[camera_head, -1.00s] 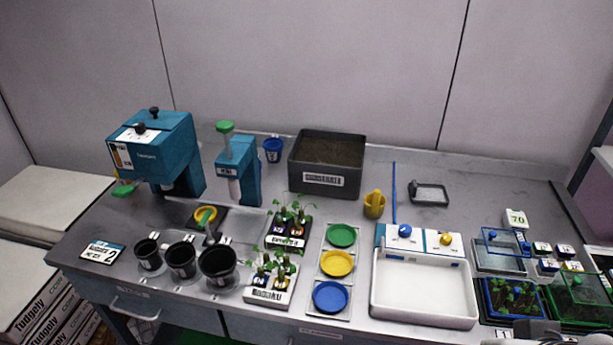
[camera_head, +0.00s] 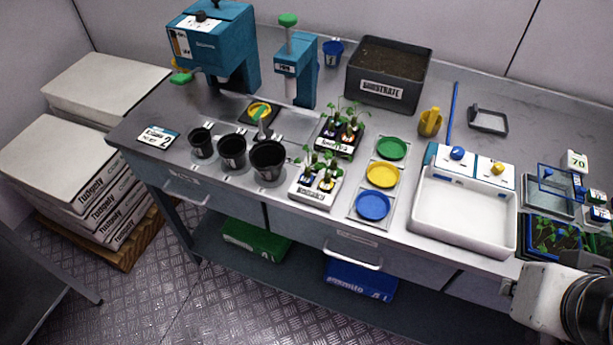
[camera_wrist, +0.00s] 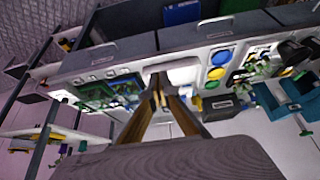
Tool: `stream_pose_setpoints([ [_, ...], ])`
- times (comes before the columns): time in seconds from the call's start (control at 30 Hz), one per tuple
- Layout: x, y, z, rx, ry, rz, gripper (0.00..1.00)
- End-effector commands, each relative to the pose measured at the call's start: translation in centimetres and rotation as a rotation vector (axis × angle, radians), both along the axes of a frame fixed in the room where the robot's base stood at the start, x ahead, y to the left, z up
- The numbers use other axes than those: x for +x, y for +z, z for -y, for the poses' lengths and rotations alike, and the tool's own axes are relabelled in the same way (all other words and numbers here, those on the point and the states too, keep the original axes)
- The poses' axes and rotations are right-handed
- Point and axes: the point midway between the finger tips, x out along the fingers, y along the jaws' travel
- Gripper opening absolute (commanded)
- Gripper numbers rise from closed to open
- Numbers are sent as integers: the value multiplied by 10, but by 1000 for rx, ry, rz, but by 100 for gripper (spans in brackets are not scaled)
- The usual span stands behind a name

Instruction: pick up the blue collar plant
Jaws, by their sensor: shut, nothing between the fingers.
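Seedlings stand in pairs in a white labelled tray (camera_head: 312,196) and in a black labelled tray (camera_head: 334,152) behind it, near the middle of the bench in the head view. Their collars are small; the left plant in the white tray (camera_head: 307,178) looks blue-collared and the right one (camera_head: 328,180) yellow. Collar colours in the black tray are hard to tell. My gripper (camera_wrist: 158,92) shows in the wrist view, with its fingers together and empty, away from the seedlings. The wrist view is upside down, with the seedlings toward its right side.
Black pots (camera_head: 268,160) stand left of the white tray. Green, yellow and blue dishes (camera_head: 373,206) lie to its right, then a white basin (camera_head: 462,217). A substrate box (camera_head: 389,72) and teal machines (camera_head: 296,68) stand behind. Covered plant trays (camera_head: 550,234) are at the right.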

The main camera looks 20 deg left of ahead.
Motion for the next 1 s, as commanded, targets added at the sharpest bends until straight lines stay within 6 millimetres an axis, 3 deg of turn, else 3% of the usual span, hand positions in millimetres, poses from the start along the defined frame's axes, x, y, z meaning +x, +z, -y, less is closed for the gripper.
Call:
stream_pose_setpoints([
  [0.4, 0, 0, 0, 0, 0, 0, 0],
  [0.43, 0, 0, 0, 0, 0, 0, 3],
  [0.53, 0, 0, 0, 0, 0, 0, 29],
  [1.0, 5, 0, 1, -8, 2, 6, 29],
])
